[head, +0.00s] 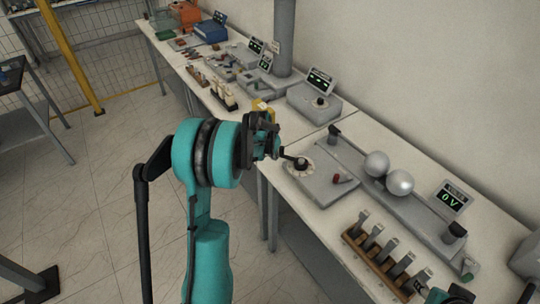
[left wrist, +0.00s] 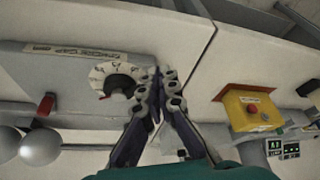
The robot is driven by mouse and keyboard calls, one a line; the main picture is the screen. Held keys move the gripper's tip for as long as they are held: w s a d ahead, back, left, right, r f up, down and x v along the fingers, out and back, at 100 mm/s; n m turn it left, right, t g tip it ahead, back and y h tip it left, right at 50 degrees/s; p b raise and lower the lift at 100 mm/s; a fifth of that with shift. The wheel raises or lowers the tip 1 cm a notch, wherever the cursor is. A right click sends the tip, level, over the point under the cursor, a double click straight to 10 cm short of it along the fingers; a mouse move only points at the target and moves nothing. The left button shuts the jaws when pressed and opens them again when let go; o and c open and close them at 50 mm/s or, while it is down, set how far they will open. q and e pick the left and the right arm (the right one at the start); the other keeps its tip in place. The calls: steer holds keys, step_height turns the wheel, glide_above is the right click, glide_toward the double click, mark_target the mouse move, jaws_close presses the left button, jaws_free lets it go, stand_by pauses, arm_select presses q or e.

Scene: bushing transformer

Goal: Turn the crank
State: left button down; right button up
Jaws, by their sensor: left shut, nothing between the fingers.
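A grey box (head: 322,182) on the bench carries a white dial with a black knob (head: 301,163) and a small red handle (head: 338,179). In the left wrist view the knob (left wrist: 116,84) sits on the marked dial, and the red handle (left wrist: 47,104) is further left. I cannot tell which of these is the crank. My left gripper (head: 277,152) is beside the dial at the bench's near edge. In the left wrist view its fingers (left wrist: 159,75) are together and empty, just right of the knob; contact is unclear. My right gripper is at most partly visible at the bottom right edge.
Two metal spheres (head: 388,174) stand behind the box, near a display (head: 452,197) reading 0 V. A wooden rack (head: 384,262) with several upright pieces is at the front right. A yellow box with a red button (left wrist: 252,108) is right of the fingers in the wrist view.

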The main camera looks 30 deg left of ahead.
mark_target(280, 152)
arm_select(q)
steer(key=shift+w, duration=1.3)
steer(key=shift+w+a, duration=0.1)
steer(key=shift+w, duration=0.6)
steer(key=shift+s+b, duration=0.2)
steer(key=shift+b, duration=0.1)
